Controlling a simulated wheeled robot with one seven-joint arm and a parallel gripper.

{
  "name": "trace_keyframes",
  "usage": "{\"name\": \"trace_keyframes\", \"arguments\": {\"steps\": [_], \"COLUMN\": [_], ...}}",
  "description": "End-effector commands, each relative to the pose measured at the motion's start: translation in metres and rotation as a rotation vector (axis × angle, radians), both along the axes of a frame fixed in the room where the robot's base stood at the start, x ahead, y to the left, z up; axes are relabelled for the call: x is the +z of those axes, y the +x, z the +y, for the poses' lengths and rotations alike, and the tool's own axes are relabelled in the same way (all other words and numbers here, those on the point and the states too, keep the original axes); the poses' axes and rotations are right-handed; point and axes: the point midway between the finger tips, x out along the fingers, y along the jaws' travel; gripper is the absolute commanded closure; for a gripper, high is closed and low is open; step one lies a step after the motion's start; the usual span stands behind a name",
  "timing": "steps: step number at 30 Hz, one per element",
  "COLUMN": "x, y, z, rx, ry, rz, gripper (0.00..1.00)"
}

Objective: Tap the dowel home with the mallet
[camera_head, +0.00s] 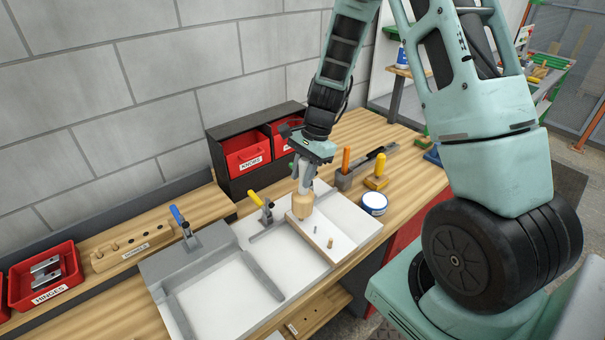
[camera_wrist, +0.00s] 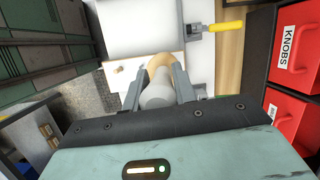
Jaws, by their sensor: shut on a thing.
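My gripper (camera_head: 304,167) is shut on the mallet, with a finger on each side of its pale handle in the wrist view (camera_wrist: 158,92). The mallet (camera_head: 301,205) hangs handle up, its round wooden head low over the white board (camera_head: 335,255). I cannot tell whether the head touches the board. A short wooden dowel (camera_head: 330,242) stands up from the board, in front and to the right of the mallet head. A small grey pin (camera_head: 316,230) shows between them. How deep the dowel sits is too small to tell.
A grey fixture (camera_head: 185,262) with toggle clamps lies left of the board. Red bins (camera_head: 245,152) stand behind. A tool holder (camera_head: 344,180) and a round tin (camera_head: 374,203) are to the right. A dowel rack (camera_head: 130,245) and hinge bin (camera_head: 42,278) are at far left.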

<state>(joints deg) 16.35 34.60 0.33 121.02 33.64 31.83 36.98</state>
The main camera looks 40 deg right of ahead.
Motion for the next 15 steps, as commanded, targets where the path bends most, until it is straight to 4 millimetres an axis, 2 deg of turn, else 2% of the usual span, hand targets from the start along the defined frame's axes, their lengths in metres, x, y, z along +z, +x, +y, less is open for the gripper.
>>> {"name": "trace_keyframes", "arguments": {"steps": [1, 4, 15], "x": [0.0108, 0.0179, 0.0128], "y": [-0.0001, -0.0008, -0.0008], "z": [0.0000, 0.0001, 0.0001], "rx": [0.001, 0.000, 0.000], "ry": [0.000, 0.000, 0.000], "rz": [-0.001, -0.001, 0.000], "gripper": [1.00, 1.00, 1.00]}}
